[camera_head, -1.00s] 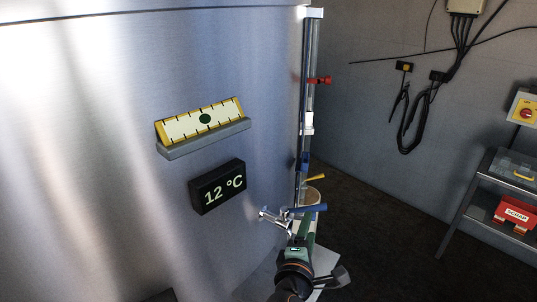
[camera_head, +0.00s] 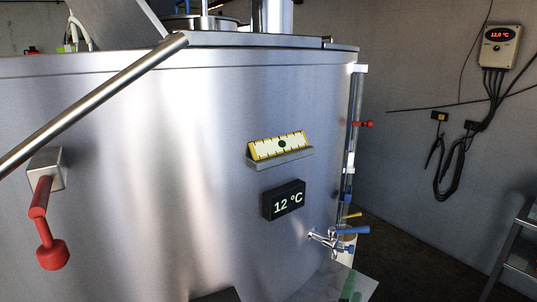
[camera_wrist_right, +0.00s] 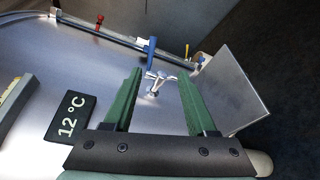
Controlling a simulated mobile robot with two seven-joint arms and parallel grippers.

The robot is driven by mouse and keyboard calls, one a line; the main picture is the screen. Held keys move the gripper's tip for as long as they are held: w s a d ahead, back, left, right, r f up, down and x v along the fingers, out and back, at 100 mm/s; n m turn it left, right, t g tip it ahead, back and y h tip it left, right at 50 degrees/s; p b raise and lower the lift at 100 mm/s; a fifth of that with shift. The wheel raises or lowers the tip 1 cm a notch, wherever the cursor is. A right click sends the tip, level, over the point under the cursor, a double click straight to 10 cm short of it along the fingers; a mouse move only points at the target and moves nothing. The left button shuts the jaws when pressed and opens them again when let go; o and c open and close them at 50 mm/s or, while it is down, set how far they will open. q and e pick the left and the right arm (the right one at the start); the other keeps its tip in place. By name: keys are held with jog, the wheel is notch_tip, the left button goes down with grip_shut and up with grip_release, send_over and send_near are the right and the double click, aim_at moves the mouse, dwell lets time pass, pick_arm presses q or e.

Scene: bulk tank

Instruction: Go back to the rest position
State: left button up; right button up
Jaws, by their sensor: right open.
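The green fingers of my right gripper (camera_head: 350,286) show at the bottom edge of the head view, in front of the tank's lower right side. In the right wrist view, my right gripper (camera_wrist_right: 160,80) is open with nothing between its fingers. The small metal tap (camera_wrist_right: 157,82) with a blue lever shows beyond the fingertips, and I cannot tell the distance. In the head view the tap (camera_head: 331,239) sticks out from the tank wall above my gripper. My left gripper is not in view.
The steel tank (camera_head: 200,160) fills much of the head view, with a black 12 °C display (camera_head: 284,200) and a yellow gauge strip (camera_head: 277,146). A red-handled valve (camera_head: 45,225) juts out at left. A metal rack (camera_head: 521,245) stands at right, with open dark floor between.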

jog(key=d+n+t+h, duration=0.2)
jog(key=d+n, duration=0.2)
jog(key=d, duration=1.3)
jog(key=s+a+f+m+g+y, duration=0.1)
jog(key=s+f+m+g+y, duration=0.15)
jog(key=f, duration=0.55)
jog(key=s+a+f+m+g+y, duration=0.1)
jog(key=s+f+g+y, duration=0.2)
jog(key=f, duration=0.6)
jog(key=s+a+f+m+g+y, duration=0.25)
jog(key=s+f+m, duration=0.25)
jog(key=s, duration=0.4)
jog(key=s+a+f+m+g+y, duration=0.1)
jog(key=s+a+f+m+y, duration=0.15)
jog(key=s+f+m, duration=0.5)
jog(key=s+a+r+m+t+y, duration=0.1)
jog(key=a+r+m, duration=0.1)
jog(key=a, duration=0.8)
jog(key=shift+a+r, duration=0.2)
jog(key=shift+a, duration=0.15)
jog(key=shift+d, duration=0.1)
